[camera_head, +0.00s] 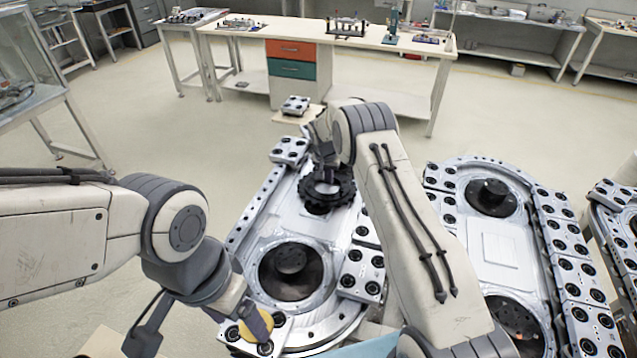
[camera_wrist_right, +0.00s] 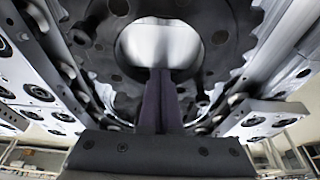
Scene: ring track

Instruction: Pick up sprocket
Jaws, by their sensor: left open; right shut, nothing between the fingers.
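The sprocket (camera_head: 341,191) is a dark toothed ring at the far end of the middle metal track unit (camera_head: 316,230). In the right wrist view the sprocket (camera_wrist_right: 100,45) fills the upper part, its round hole showing bright. My right gripper (camera_head: 322,160) is over the sprocket; in the wrist view its shut fingers (camera_wrist_right: 158,75) overlap the lower edge of the hole. Whether they touch the ring I cannot tell. My left gripper (camera_head: 200,337) is open at the near left end of the track unit, away from the sprocket.
A yellow round piece (camera_head: 246,331) shows by my left gripper. A second track unit (camera_head: 492,240) with link blocks stands to the right. A workbench (camera_head: 340,38) with drawers stands behind.

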